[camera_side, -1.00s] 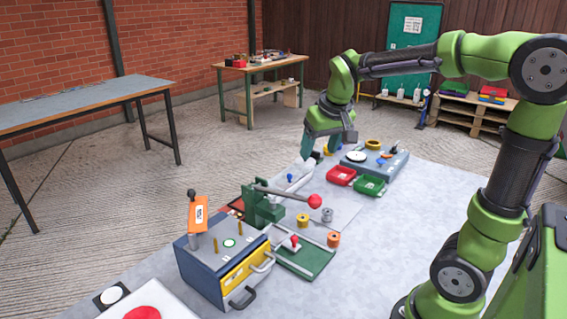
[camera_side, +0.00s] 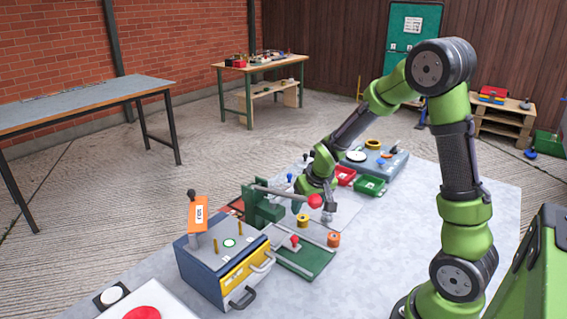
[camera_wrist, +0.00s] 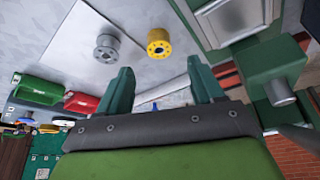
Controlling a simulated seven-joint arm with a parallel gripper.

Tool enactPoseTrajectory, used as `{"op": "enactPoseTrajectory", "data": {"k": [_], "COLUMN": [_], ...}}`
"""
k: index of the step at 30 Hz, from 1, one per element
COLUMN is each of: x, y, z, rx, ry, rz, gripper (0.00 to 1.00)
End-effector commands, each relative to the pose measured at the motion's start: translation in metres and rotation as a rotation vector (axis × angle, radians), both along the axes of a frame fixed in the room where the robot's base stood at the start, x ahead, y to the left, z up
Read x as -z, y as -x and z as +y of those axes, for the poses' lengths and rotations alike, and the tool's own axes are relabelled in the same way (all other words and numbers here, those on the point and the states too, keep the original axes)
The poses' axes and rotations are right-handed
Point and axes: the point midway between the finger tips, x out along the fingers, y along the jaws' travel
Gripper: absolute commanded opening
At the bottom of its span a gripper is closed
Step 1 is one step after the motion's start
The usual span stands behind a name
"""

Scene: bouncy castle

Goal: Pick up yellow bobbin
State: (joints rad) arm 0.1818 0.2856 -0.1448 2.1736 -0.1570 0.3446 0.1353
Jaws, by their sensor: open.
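The yellow bobbin (camera_side: 303,220) stands on the table beside the green lever press (camera_side: 262,208) in the side view. In the wrist view the yellow bobbin (camera_wrist: 159,44) lies ahead of the fingertips, between their lines and apart from them. My gripper (camera_wrist: 160,85) is open and empty, with its two dark green fingers spread. In the side view my gripper (camera_side: 310,203) hangs low behind the bobbin, close to the lever's red knob (camera_side: 315,201). A grey bobbin (camera_wrist: 107,47) stands to the left of the yellow one in the wrist view.
An orange bobbin (camera_side: 333,239) stands at the front right by a green plate (camera_side: 308,260). The press lever reaches over near my gripper. Red (camera_wrist: 82,103) and green (camera_wrist: 36,90) bins stand behind. A blue drawer box (camera_side: 222,270) is at front left. Table at right is clear.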

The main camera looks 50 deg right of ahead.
Motion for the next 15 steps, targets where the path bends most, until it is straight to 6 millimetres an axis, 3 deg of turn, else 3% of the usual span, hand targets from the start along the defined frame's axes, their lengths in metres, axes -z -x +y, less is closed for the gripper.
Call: {"op": "enactPoseTrajectory", "data": {"k": [7, 15], "x": [0.018, 0.054], "y": [-0.005, -0.016], "z": [-0.003, -0.009], "rx": [0.001, 0.001], "ry": [-0.002, -0.001], "rz": [0.002, 0.002], "gripper": [0.67, 0.67]}}
